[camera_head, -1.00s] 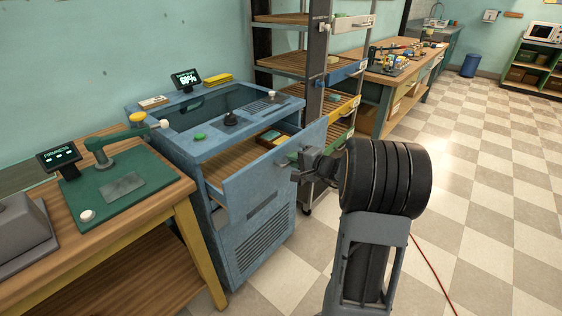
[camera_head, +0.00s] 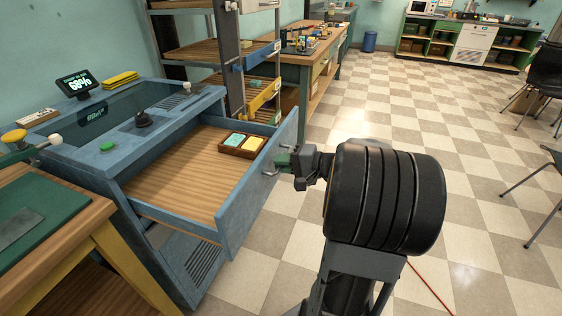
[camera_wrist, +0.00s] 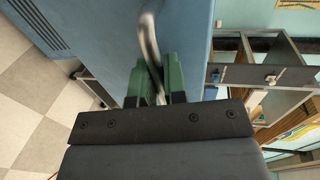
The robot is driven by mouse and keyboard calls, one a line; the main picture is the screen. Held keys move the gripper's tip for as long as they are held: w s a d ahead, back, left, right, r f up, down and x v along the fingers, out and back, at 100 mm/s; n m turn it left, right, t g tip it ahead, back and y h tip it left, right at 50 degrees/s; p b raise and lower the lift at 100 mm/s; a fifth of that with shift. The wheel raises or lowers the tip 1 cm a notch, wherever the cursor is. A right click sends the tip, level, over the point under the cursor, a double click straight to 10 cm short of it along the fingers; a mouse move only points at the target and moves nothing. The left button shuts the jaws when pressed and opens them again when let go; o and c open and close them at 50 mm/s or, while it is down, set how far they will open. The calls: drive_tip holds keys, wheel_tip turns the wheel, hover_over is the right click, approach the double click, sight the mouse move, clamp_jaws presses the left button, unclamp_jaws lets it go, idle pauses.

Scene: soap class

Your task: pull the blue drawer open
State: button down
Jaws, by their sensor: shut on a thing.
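The blue drawer (camera_head: 262,172) stands far out of the blue cabinet (camera_head: 170,255), its wooden floor in view. A small wooden tray (camera_head: 241,144) with a teal and a yellow block lies inside it near the front. My gripper (camera_head: 283,161) is at the drawer's front, shut on the metal handle (camera_head: 270,171). In the wrist view, the green fingers (camera_wrist: 157,82) close around the curved metal handle (camera_wrist: 148,38), with the blue drawer front (camera_wrist: 183,40) behind it.
A green-topped wooden bench (camera_head: 60,225) stands at the left. A shelf rack (camera_head: 232,60) with coloured drawers stands behind the drawer. The checkered floor (camera_head: 480,150) is open on the right, with black chairs (camera_head: 546,85) at the far right.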

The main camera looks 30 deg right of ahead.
idle(0.3)
drive_tip(key=c, duration=1.2)
unclamp_jaws()
drive_tip(key=shift+s+d, duration=0.1)
drive_tip(key=p+v, duration=0.1)
drive_tip(key=v, duration=1.2)
drive_tip(key=shift+s+d+p, duration=0.2)
drive_tip(key=shift+s+p, duration=0.05)
drive_tip(key=shift+p, duration=0.15)
wheel_tip(320, 180, down, 5)
drive_tip(key=s+m+g+h, duration=0.2)
drive_tip(key=m+g, duration=0.1)
drive_tip(key=s+a+r+n+g+h+p, duration=0.1)
drive_tip(key=a+n+g+h+p, duration=0.15)
drive_tip(key=a+g+p, duration=0.35)
drive_tip(key=w+a+r+n+h+p, duration=0.1)
drive_tip(key=a+r+n+h+p, duration=0.4)
drive_tip(key=a+r+n+p, duration=0.6)
drive_tip(key=a+r+p, duration=0.4)
drive_tip(key=a+r, duration=0.1)
drive_tip(key=r, duration=0.3)
drive_tip(key=shift+w+p, duration=0.3)
drive_tip(key=shift+w, duration=0.05)
